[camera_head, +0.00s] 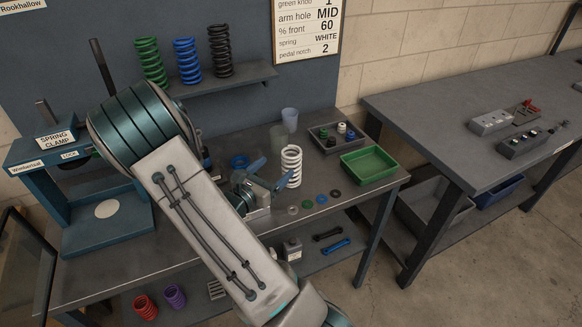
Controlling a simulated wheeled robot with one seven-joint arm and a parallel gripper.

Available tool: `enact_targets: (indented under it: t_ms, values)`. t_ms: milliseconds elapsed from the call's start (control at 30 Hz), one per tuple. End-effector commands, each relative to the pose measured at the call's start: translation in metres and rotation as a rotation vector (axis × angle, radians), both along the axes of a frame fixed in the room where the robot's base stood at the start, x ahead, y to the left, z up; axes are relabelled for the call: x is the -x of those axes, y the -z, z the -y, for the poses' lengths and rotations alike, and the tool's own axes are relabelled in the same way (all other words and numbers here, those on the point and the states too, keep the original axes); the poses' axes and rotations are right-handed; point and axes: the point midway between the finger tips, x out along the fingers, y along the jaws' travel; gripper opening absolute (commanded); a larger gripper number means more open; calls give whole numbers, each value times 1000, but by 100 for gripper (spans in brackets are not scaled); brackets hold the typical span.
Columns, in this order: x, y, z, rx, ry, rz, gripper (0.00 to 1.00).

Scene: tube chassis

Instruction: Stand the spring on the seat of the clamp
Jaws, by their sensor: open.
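The spring clamp (60,185) is a blue press frame at the left end of the workbench, labelled "SPRING CLAMP" and "LOCK". Its seat, a pale round disc (107,209) on the base plate, is bare. A white coil spring (291,166) stands upright on the bench, right of the middle. My gripper (271,172) is open, with its blue fingers close to the left side of the white spring. I cannot tell whether they touch it. My arm hides part of the bench and the clamp's right side.
Green, blue and black springs (221,52) stand on the wall shelf. A green tray (368,164), a dark parts tray (335,138), cups (290,119) and several small rings (308,204) lie around the white spring. Red and purple springs (145,307) are below. A sign (307,25) reads "spring WHITE".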

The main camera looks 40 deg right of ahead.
Motion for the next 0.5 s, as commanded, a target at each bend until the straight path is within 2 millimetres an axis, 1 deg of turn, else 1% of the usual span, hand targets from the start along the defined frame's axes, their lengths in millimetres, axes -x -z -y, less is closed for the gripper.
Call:
enact_targets:
  t_ms: [33,100,200,300,433,500]
  values:
    - [-2,-2,12,2,5,-2,74]
    - [-6,-2,25,1,5,0,74]
    - [-11,-2,40,0,5,1,74]
    - [-14,-1,50,0,3,1,74]
    - [-16,-2,57,-1,3,1,74]
    - [-18,-3,65,-1,4,1,74]
